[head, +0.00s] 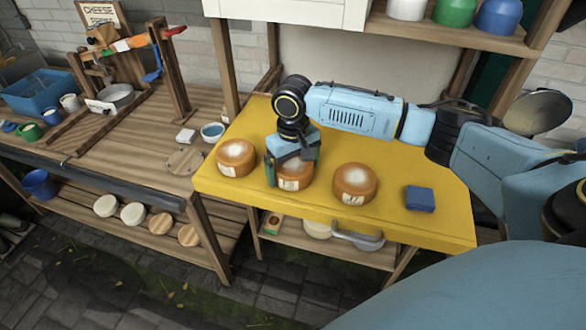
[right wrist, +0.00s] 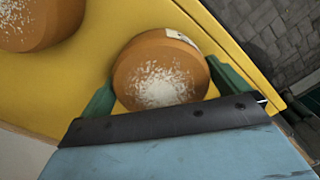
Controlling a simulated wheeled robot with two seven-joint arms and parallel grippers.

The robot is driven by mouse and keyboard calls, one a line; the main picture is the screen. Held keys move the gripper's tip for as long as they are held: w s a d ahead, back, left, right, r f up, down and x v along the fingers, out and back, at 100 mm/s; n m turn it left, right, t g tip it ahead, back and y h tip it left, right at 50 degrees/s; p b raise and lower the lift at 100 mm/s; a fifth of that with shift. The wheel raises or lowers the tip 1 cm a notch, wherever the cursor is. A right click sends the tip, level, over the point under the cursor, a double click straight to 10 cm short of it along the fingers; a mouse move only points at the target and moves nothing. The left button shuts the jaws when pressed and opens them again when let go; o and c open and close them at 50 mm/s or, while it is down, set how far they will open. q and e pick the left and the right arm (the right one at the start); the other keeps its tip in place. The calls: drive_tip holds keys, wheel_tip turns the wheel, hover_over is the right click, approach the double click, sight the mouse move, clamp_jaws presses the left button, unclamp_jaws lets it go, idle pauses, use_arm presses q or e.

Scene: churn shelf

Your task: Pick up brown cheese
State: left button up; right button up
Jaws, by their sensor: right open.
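Three round brown cheeses with pale dusted tops stand in a row on the yellow tabletop (head: 400,225): a left one (head: 236,157), a middle one (head: 292,184) and a right one (head: 355,184). My right gripper (head: 290,172) is over the middle cheese, pointing down and partly hiding its top. In the right wrist view the same cheese (right wrist: 160,72) sits between the two green fingers of the open gripper (right wrist: 166,90). Another brown cheese (right wrist: 38,22) shows at the upper left there. My left gripper is not in view.
A small dark blue box (head: 420,198) lies right of the cheeses. A white bowl with blue contents (head: 213,131) and a round wooden board (head: 184,160) are on the wooden bench at left. A shelf with several pots (head: 455,12) is above. The yellow front edge is clear.

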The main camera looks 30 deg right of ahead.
sight(293, 162)
drive_tip(key=c, duration=1)
drive_tip(key=shift+r, duration=0.15)
wheel_tip(293, 162, up, 10)
drive_tip(key=shift+f, duration=0.1)
